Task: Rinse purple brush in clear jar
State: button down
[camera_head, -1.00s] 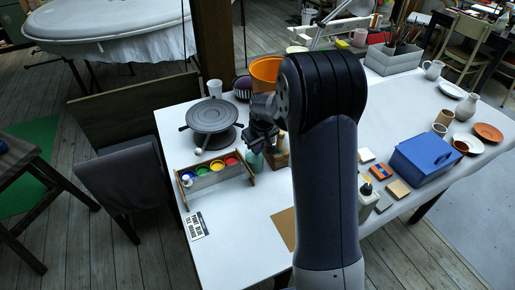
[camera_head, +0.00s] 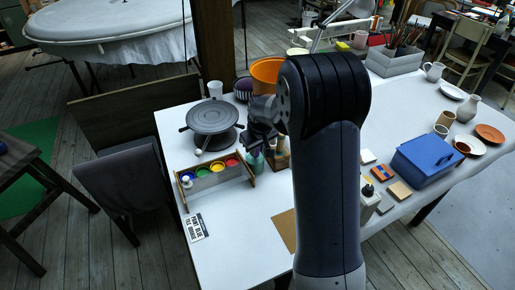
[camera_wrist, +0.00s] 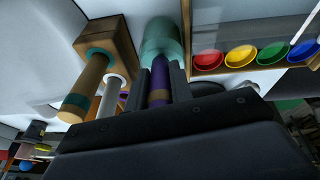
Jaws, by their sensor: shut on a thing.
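My gripper (camera_wrist: 160,88) is shut on the purple brush (camera_wrist: 159,80), whose handle shows between the two fingers in the wrist view. The clear jar (camera_wrist: 162,40), greenish and see-through, lies straight ahead of the fingers, in line with the brush. The brush's far end is hidden, so I cannot tell whether it is inside the jar or above it. In the head view, my gripper (camera_head: 258,140) is over the jar (camera_head: 255,163), partly covering it.
A wooden brush holder (camera_wrist: 123,40) with other brushes stands beside the jar. A rack of paint pots (camera_head: 217,173) stands to its left, a grey turntable (camera_head: 212,117) behind the rack. An orange pot (camera_head: 266,72) is further back.

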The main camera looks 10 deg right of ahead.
jog(key=shift+r+p, duration=2.2)
jog(key=shift+r, duration=1.15)
jog(key=shift+r+p, duration=1)
jog(key=shift+r, duration=0.45)
